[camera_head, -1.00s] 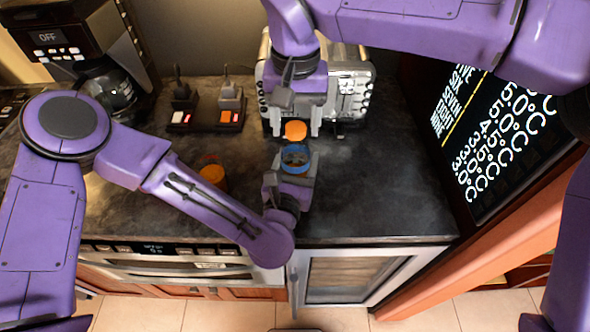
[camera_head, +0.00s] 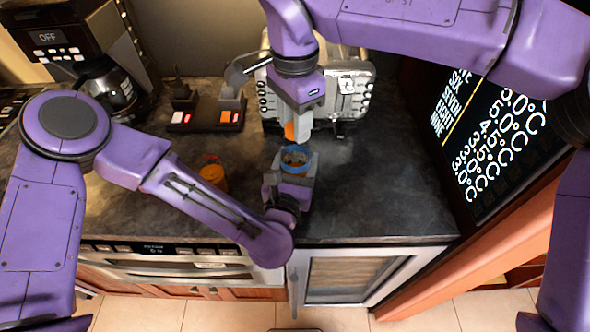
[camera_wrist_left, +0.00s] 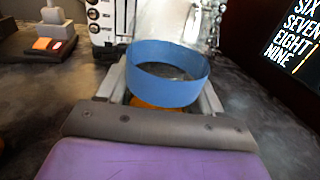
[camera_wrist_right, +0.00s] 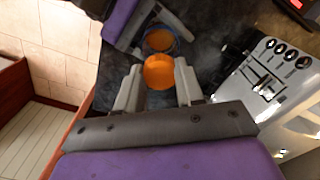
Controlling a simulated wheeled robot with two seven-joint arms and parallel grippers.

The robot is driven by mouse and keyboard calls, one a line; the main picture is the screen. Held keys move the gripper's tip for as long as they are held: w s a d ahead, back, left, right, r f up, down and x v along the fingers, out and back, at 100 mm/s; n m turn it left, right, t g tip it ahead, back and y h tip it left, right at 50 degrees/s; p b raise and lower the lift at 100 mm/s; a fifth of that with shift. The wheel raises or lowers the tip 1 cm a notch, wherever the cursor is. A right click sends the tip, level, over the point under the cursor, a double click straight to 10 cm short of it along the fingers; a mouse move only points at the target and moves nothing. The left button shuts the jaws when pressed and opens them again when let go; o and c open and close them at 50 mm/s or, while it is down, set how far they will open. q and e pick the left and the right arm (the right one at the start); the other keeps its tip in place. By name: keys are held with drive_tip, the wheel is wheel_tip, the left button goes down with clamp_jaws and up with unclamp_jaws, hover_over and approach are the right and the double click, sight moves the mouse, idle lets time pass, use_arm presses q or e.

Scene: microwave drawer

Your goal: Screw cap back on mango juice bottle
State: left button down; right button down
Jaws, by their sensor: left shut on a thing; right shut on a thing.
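The mango juice bottle, with a blue rim (camera_head: 296,150) and orange contents, is held by my left gripper (camera_head: 290,178) above the counter. In the left wrist view, its open blue mouth (camera_wrist_left: 167,80) stands between the shut fingers. My right gripper (camera_head: 298,130) is shut on an orange cap (camera_head: 290,131), just above and behind the bottle mouth in the head view. In the right wrist view, the cap (camera_wrist_right: 158,72) sits between the fingertips, with the bottle (camera_wrist_right: 160,40) beyond it. The cap appears apart from the bottle.
An orange jar (camera_head: 213,175) stands on the dark counter (camera_head: 380,190) left of the bottle. A silver toaster (camera_head: 350,92) is behind the right gripper. A coffee maker (camera_head: 75,55) and a black stand with lit switches (camera_head: 205,115) are at back left. The counter right of the bottle is clear.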

drive_tip(key=m, duration=1.2)
drive_tip(key=shift+w+m, duration=0.1)
drive_tip(key=shift+m, duration=0.3)
drive_tip(key=m, duration=1.2)
drive_tip(key=shift+w, duration=0.1)
drive_tip(key=m, duration=0.6)
drive_tip(key=shift+d+f+m, duration=0.1)
drive_tip(key=shift+d+m, duration=0.05)
drive_tip(key=shift+m, duration=0.25)
drive_tip(key=m, duration=1.1)
drive_tip(key=c, duration=0.6)
unclamp_jaws()
drive_tip(key=shift+c, duration=0.2)
